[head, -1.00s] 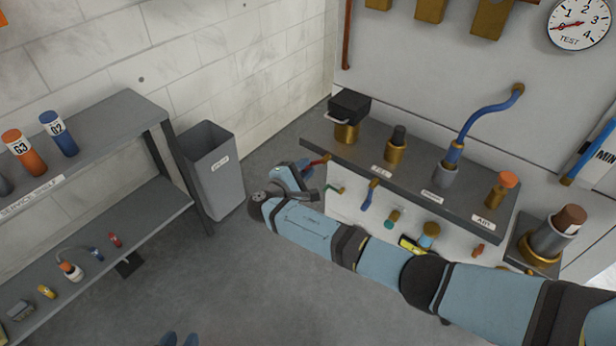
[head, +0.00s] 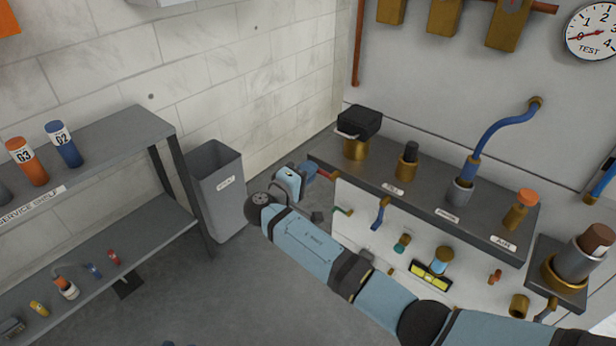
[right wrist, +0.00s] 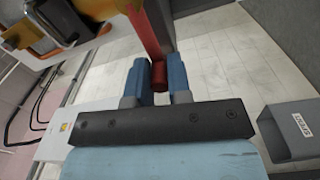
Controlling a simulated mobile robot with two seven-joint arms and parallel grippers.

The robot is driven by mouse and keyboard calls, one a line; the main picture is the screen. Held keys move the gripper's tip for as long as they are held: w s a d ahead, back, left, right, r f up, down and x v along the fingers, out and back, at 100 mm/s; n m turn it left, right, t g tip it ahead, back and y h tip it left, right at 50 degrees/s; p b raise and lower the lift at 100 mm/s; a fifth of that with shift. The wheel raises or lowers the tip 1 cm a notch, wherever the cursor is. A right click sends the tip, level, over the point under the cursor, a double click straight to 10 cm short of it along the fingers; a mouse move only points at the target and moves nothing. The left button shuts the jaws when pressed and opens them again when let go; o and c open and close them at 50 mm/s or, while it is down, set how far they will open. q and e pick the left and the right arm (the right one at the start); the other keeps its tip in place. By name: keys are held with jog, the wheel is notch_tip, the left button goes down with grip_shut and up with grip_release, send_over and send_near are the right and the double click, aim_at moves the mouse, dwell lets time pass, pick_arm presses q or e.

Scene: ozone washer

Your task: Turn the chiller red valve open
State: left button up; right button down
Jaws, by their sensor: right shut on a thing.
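The red valve handle (head: 326,174) shows at the left end of the chiller bench in the head view, low under the bench top. My right gripper (head: 311,171) reaches it from the left, with its blue fingers at the handle. In the right wrist view, the red handle (right wrist: 160,73) runs down between the two blue fingers of my right gripper (right wrist: 162,75), which is shut on its end. The valve body is mostly hidden in the head view. My left gripper is not in view.
The dark bench top (head: 425,190) carries several fittings and a blue hose (head: 493,135). Under it are a green handle (head: 343,211) and a blue handle (head: 380,213). A grey bin (head: 218,195) stands left of my right gripper, beside a service shelf (head: 110,140). The floor between is clear.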

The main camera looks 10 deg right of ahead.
jog(key=shift+f, duration=0.1)
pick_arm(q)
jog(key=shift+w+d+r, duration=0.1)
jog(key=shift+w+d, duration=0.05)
pick_arm(e)
jog(key=c, duration=1.1)
grip_release()
jog(key=shift+s+a, duration=0.2)
jog(key=shift+a, duration=0.05)
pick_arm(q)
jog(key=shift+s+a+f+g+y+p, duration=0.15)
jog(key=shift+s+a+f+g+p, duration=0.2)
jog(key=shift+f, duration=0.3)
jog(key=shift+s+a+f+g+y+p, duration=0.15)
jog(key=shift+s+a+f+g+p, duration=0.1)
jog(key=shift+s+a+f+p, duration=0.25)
pick_arm(e)
jog(key=v, duration=1.3)
jog(key=shift+s+a, duration=0.1)
